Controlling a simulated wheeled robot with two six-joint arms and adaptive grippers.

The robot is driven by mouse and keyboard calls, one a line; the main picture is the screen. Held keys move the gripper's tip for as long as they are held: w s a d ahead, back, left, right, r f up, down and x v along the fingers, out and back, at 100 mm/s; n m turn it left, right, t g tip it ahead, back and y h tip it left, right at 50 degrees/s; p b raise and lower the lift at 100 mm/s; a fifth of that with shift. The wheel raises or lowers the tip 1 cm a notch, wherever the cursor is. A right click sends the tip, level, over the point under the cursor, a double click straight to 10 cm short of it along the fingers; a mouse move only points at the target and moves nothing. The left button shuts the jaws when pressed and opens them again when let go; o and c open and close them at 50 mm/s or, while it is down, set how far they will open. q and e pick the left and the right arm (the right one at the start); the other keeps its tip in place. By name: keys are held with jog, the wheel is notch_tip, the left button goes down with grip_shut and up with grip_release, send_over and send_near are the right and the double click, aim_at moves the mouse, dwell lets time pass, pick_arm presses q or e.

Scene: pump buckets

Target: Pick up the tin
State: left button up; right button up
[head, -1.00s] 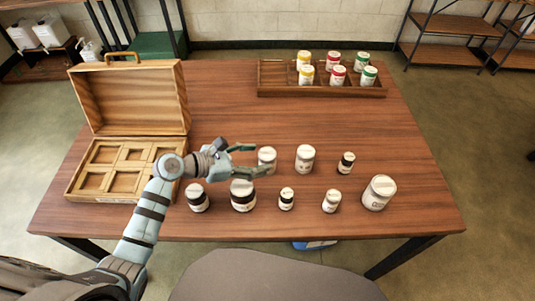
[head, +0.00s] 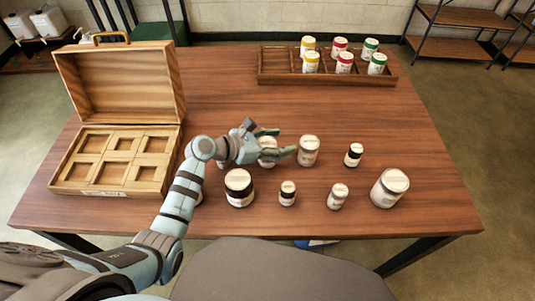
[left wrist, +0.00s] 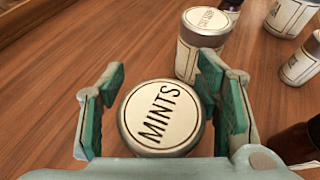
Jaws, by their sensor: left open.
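A round tin with a pale lid lettered MINTS (left wrist: 160,115) stands upright on the table. In the head view the tin (head: 267,146) is partly hidden by my left gripper (head: 285,143). The gripper is open, with one green-padded finger on each side of the tin. In the left wrist view the lid lies between the two fingers, with a gap visible at the left finger; contact at the right one I cannot tell. My right gripper is not in view.
A white-lidded jar (head: 308,152) stands close to the right of the tin. An open wooden case (head: 118,180) is at left, a rack (head: 283,78) of coloured jars at the back.

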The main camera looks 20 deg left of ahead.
pick_arm(q)
jog(key=shift+s+r, duration=0.1)
jog(key=shift+r, duration=0.05)
jog(key=c, duration=0.4)
grip_shut()
